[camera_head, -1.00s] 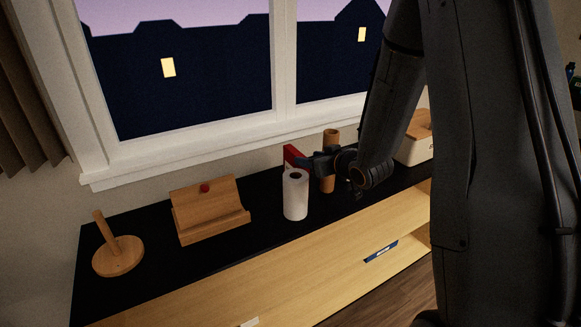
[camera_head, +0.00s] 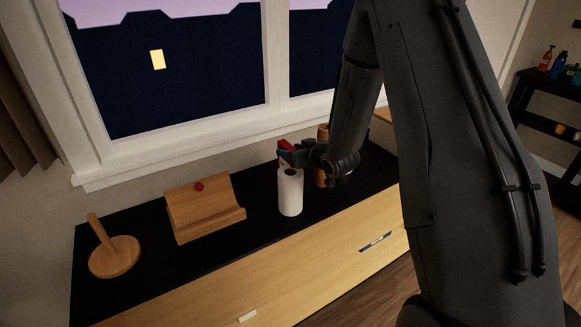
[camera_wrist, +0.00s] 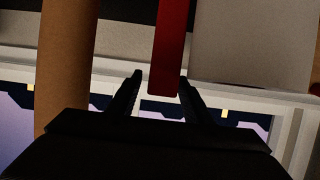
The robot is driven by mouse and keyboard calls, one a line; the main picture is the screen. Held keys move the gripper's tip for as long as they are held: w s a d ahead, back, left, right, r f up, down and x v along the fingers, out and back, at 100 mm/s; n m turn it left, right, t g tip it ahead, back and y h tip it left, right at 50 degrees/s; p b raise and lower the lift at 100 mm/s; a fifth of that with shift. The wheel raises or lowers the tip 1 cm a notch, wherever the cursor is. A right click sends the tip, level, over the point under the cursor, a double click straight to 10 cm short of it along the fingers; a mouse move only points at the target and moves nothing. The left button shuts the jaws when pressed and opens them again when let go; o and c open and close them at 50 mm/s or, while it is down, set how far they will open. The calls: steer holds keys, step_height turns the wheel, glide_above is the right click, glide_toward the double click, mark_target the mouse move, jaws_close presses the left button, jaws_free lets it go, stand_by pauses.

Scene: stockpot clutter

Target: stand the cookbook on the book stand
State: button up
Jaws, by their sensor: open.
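The red cookbook (camera_head: 285,145) stands narrow and upright behind the white paper roll, mostly hidden by the roll and my gripper. In the wrist view the red cookbook (camera_wrist: 172,45) shows as a narrow strip reaching between my fingertips. My gripper (camera_head: 292,154) is open at the cookbook's upper part, and its two fingers (camera_wrist: 158,88) are on either side of the strip. The right finger looks closer to it; I cannot tell if it touches.
The white paper roll (camera_head: 290,192) stands just in front of the cookbook. A brown wooden cylinder (camera_head: 321,172) stands close to its right. A wooden holder with a tilted post (camera_head: 114,258) is at the far left. Black counter between roll and stand is clear. The window is behind.

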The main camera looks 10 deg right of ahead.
steer(key=shift+w+a+f, duration=0.1)
steer(key=shift+w+f, duration=0.1)
steer(key=shift+w, duration=0.2)
jaws_close()
steer(key=shift+r, duration=0.1)
